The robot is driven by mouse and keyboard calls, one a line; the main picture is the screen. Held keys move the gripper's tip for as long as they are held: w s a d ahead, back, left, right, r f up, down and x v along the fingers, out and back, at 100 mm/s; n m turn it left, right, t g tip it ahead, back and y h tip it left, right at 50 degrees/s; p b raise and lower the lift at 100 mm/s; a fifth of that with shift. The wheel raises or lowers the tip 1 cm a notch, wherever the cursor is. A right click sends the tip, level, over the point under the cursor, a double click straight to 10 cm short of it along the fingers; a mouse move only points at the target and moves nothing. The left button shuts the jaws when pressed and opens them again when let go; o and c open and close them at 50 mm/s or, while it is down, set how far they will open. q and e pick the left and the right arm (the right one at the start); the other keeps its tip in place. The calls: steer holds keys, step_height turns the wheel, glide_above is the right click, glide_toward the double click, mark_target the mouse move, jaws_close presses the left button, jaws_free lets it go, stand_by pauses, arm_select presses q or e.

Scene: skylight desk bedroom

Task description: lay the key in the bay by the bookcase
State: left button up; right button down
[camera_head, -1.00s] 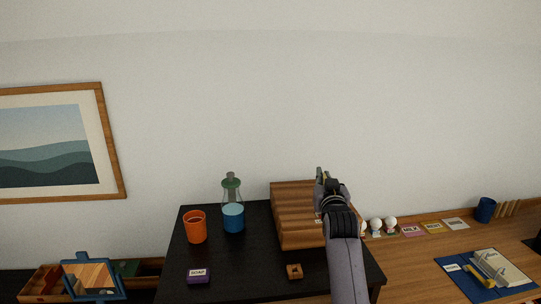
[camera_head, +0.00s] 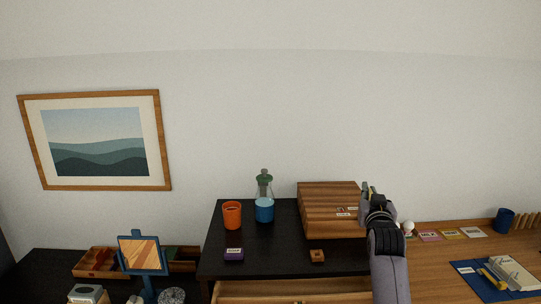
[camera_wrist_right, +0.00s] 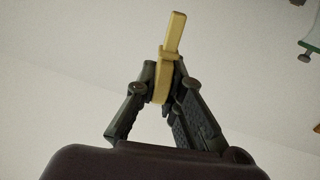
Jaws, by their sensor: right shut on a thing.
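My right gripper (camera_head: 366,190) is raised at the right end of the wooden box on the black cabinet. In the right wrist view it is shut (camera_wrist_right: 165,85) on a gold key (camera_wrist_right: 172,40), which sticks up beyond the fingertips. In the head view the key is too small to make out. A wooden tray with compartments (camera_head: 80,272) lies at the lower left, partly behind a blue-framed stand. I cannot tell which compartment is the bay, and no bookcase shows clearly. My left gripper is not in view.
The black cabinet top (camera_head: 285,262) holds an orange cup (camera_head: 232,215), a blue-and-green bottle (camera_head: 264,208), a purple soap box (camera_head: 233,254), a small wooden block (camera_head: 317,256) and the wooden box (camera_head: 328,205). A drawer (camera_head: 270,291) stands open below. The blue-framed stand (camera_head: 137,240) rises before the tray.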

steer(key=s+d+r+m+g+h, duration=0.1)
steer(key=s+d+r+m+h, duration=0.2)
steer(key=d, duration=0.8)
steer(key=s+d+r+g+h, duration=0.1)
steer(key=s+d+r+h, duration=0.3)
steer(key=d, duration=0.7)
steer(key=s+d+r+m+g, duration=0.15)
steer(key=d+r, duration=0.35)
steer(key=d, duration=0.6)
steer(key=s+a+f+n+t+y, duration=0.25)
steer(key=s+a+f+y, duration=0.25)
steer(key=a+f, duration=0.7)
steer(key=s+a+f+n+t+y, duration=0.1)
steer(key=s+a+f+n+y, duration=0.4)
steer(key=a+f, duration=0.6)
steer(key=s+a+f+n+g+y, duration=0.1)
steer(key=s+a+f+n+y, duration=0.2)
steer(key=s+a, duration=0.8)
steer(key=s+a+f+n+g+y, duration=0.1)
steer(key=s+a+f+n+y, duration=0.15)
steer(key=s+a+y, duration=0.65)
steer(key=s+d+r+m+t+h, duration=0.2)
steer(key=m+h, duration=0.5)
steer(key=h, duration=0.5)
step_height(320, 180, down, 14)
steer(key=b, duration=1.4)
steer(key=shift+a+f, duration=0.2)
